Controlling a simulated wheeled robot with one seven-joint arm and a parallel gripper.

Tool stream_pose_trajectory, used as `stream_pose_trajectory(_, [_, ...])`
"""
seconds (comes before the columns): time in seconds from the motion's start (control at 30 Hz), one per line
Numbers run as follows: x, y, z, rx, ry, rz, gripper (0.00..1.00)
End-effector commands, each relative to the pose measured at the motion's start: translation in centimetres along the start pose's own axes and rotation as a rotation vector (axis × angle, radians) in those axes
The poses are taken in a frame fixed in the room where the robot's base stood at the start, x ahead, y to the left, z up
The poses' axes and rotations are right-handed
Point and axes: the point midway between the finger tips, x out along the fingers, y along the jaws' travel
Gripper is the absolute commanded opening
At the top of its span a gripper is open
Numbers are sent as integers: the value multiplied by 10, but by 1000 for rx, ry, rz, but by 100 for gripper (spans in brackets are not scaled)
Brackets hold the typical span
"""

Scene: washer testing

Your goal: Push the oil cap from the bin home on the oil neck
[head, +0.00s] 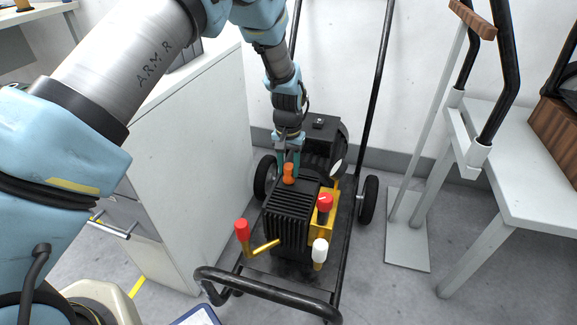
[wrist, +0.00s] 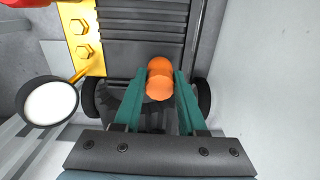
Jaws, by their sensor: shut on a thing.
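The orange oil cap (head: 288,171) shows at the top of the black finned pump block, near its back edge. In the wrist view the oil cap (wrist: 160,88) sits between the green fingers, with a second rounded orange part directly beyond it. My gripper (head: 289,161) points down and is shut on the cap; it also shows in the wrist view (wrist: 158,92). The oil neck is hidden under the cap and fingers, so I cannot tell how fully the cap is seated. The bin is not clearly in view.
The pump (head: 287,215) stands on a black wheeled cart (head: 268,312). A red knob (head: 325,203) on a yellow block, a red-capped handle (head: 242,230) and a white cap (head: 320,246) stand around it. A white cabinet (head: 195,170) is left; a grey table (head: 535,170) is right.

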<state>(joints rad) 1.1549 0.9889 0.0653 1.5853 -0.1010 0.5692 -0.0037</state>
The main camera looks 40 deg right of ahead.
Motion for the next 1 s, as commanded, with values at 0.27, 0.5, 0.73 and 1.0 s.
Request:
stream_pose_trajectory(0.27, [2,0,0,0,0,0,0])
stream_pose_trajectory(0.5, [2,0,0,0,-1,0,60])
stream_pose_trajectory(0.73, [2,0,0,0,-1,0,76])
stream_pose_trajectory(1.0, [-6,0,0,0,0,0,76])
